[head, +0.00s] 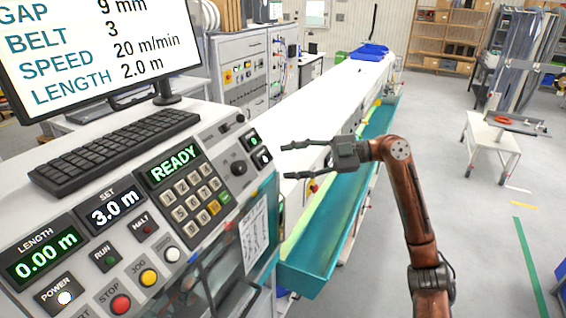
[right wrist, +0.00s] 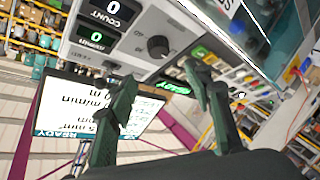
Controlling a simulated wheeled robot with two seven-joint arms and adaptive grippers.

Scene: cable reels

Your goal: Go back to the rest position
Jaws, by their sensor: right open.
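My right gripper (head: 288,161) is open and empty in the head view, its fingers pointing left. It hangs in the air just right of the control panel (head: 130,232), beside the black switches (head: 258,149) and dark knob (head: 239,168). I see no contact with the panel. The right wrist view shows the two spread fingers (right wrist: 160,76) with nothing between them. Beyond them are a knob (right wrist: 158,46) and a count display reading 0 (right wrist: 106,12). In the head view the panel reads READY, set 3.0 m, length 0.00 m. My left gripper is out of view.
A monitor (head: 105,48) and a keyboard (head: 115,150) stand on the console at the left. A long white machine with a teal trough (head: 322,238) runs away behind my right gripper. A small white table (head: 495,140) stands at the right. The grey floor between is clear.

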